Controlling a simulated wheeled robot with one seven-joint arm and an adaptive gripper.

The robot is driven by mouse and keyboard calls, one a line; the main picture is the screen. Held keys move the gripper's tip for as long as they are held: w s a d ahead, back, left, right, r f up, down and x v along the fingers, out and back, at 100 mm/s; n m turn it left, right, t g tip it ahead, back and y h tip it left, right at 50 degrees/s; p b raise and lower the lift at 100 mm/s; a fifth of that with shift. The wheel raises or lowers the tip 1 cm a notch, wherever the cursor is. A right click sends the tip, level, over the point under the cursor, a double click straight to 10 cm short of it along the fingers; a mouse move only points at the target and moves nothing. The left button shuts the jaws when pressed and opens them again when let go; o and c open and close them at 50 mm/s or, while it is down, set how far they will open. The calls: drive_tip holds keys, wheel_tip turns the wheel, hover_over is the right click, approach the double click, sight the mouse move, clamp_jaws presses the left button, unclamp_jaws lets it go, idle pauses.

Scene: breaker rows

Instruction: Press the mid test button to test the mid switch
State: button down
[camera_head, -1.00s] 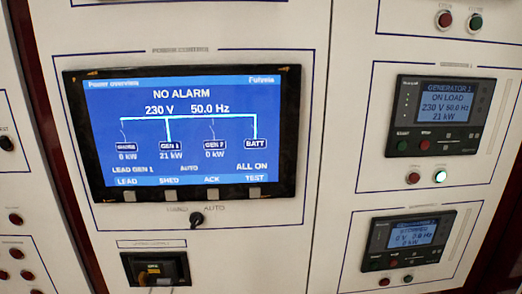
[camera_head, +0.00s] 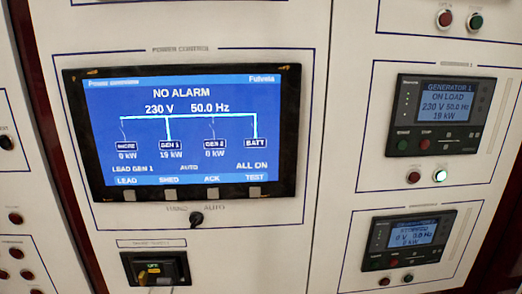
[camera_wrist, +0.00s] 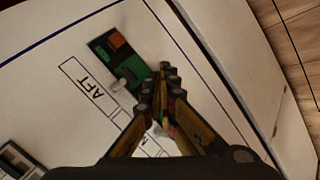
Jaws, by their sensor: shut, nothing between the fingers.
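In the wrist view, my gripper (camera_wrist: 162,88) is shut and empty in front of a white panel. Just beyond its fingertips is a green breaker-like device (camera_wrist: 103,52) with an orange-brown part (camera_wrist: 117,40) at its upper end. A light grey knob or lever (camera_wrist: 119,84) shows beside the green device. A framed label reading "AFT" (camera_wrist: 93,89) is beside it to the left. I cannot make out a label for the mid switch or its test button. My fingers hide part of the panel. The head view does not show my gripper.
In the head view, a power screen (camera_head: 180,180) reads "NO ALARM". Two generator displays (camera_head: 440,144) (camera_head: 374,263) are at the right. A dark switch unit (camera_head: 130,270) is below the screen. A dark-framed box (camera_wrist: 18,160) is at the wrist view's lower left.

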drive_tip(key=shift+s, duration=0.4)
drive_tip(key=s+p, duration=0.1)
drive_tip(key=s, duration=0.5)
drive_tip(key=shift+d, duration=0.25)
idle(0.8)
